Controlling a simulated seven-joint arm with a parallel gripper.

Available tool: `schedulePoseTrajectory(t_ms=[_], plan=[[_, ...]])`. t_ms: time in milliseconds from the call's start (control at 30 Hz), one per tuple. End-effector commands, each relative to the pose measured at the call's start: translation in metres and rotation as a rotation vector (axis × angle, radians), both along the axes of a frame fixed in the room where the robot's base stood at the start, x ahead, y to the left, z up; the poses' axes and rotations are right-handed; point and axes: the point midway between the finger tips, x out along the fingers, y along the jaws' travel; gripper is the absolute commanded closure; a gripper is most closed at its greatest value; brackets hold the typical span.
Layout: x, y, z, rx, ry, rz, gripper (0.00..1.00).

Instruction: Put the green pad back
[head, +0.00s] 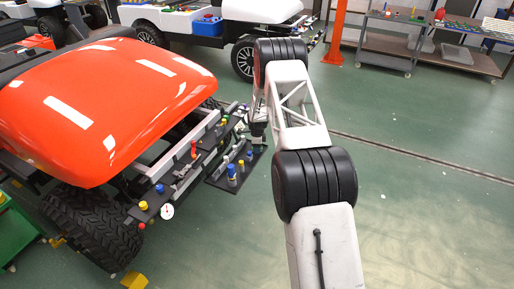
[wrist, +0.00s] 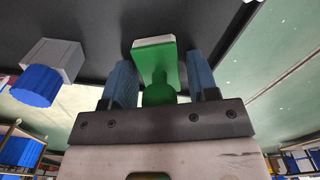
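The green pad (wrist: 157,62) shows in the wrist view as a small green block with a pale edge and a rounded green knob nearer the camera. It is tilted slightly against a dark board. My gripper (wrist: 160,75) has its two blue fingers standing on either side of the pad. A gap shows between the knob and the right finger; the left finger is very close to it. In the head view my gripper (head: 257,135) is small and partly hidden by my arm, beside the dark board, and the green pad cannot be made out there.
A grey block with a blue cylinder (wrist: 38,85) sits left of my gripper in the wrist view. The dark board (head: 222,178) beside the orange-hooded cart (head: 100,90) carries several coloured knobs. A grey shelf cart (head: 385,48) stands at the back. The floor on the right is clear.

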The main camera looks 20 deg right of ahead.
Motion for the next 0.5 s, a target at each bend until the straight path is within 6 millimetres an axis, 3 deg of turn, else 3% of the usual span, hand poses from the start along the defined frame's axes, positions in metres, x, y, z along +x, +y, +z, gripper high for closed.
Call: schedulePoseTrajectory(t_ms=[500], plan=[[-0.0002, 0.0000, 0.0045, 0.000, 0.000, 0.000, 0.37]])
